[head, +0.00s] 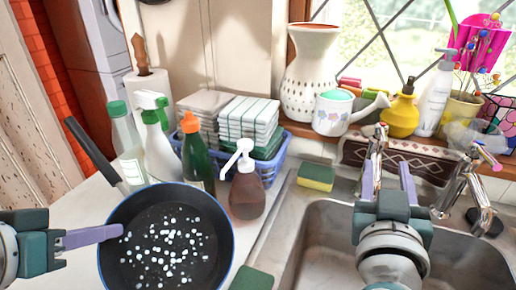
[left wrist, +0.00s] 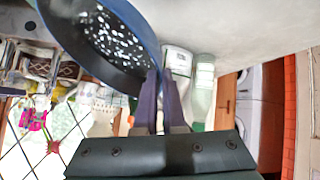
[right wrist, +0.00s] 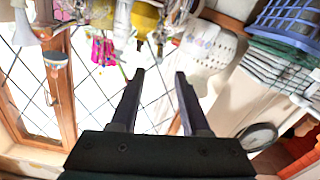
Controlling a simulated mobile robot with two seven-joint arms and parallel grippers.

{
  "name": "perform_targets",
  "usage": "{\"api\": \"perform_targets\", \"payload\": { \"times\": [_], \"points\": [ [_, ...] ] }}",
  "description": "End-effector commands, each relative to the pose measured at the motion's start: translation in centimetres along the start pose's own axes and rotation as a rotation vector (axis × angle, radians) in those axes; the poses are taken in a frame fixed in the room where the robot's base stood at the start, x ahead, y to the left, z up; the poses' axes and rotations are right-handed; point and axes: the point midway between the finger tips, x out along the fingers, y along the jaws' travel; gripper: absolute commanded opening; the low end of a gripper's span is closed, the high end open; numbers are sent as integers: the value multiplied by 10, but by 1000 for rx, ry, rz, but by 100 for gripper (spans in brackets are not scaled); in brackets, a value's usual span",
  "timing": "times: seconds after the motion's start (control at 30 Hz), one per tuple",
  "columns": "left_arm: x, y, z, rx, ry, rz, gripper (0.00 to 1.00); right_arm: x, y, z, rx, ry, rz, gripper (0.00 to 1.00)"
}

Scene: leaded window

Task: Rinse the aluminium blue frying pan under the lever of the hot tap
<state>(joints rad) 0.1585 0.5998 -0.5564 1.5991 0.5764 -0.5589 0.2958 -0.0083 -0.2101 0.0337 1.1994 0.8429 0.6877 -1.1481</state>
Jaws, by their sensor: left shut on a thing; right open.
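The frying pan (head: 150,215) has a blue rim, a dark inside strewn with white specks and a black handle pointing to the upper left. It is at the lower left of the head view, left of the sink. My left gripper (head: 120,232) is shut on its left rim; the left wrist view shows the pan (left wrist: 125,65) at the fingertips (left wrist: 158,75). My right gripper (head: 388,172) is open and empty over the sink, partly hiding a chrome tap (head: 376,145). A second chrome tap (head: 470,190) with a pink-tipped lever stands to the right. I cannot tell which is hot.
The steel sink (head: 325,225) looks empty. A soap dispenser (head: 247,190), bottles (head: 197,155) and a blue basket (head: 278,148) stand close behind the pan. A sponge (head: 316,177) lies at the sink's back left. A watering can (head: 335,112) and vase stand on the sill.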

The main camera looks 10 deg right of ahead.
Motion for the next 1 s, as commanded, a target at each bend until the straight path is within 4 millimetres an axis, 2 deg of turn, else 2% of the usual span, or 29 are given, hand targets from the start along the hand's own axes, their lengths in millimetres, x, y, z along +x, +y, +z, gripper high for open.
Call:
{"api": "perform_targets", "payload": {
  "times": [0.1,0.23,0.77,0.87,1.0],
  "points": [
    [-1,1,-3,-1,5,2,0,-17,0,0,1,-1,1,46],
    [-1,1,-3,-1,6,2,0,-25,0,0,1,0,1,46],
    [-1,1,-3,-1,6,2,0,-26,-1,-1,2,2,-5,46],
    [-1,1,-3,-1,6,2,0,-26,-6,-4,12,8,-49,46],
    [-1,1,-3,-1,6,2,0,-27,-25,-13,41,15,-209,46]
  ]
}}
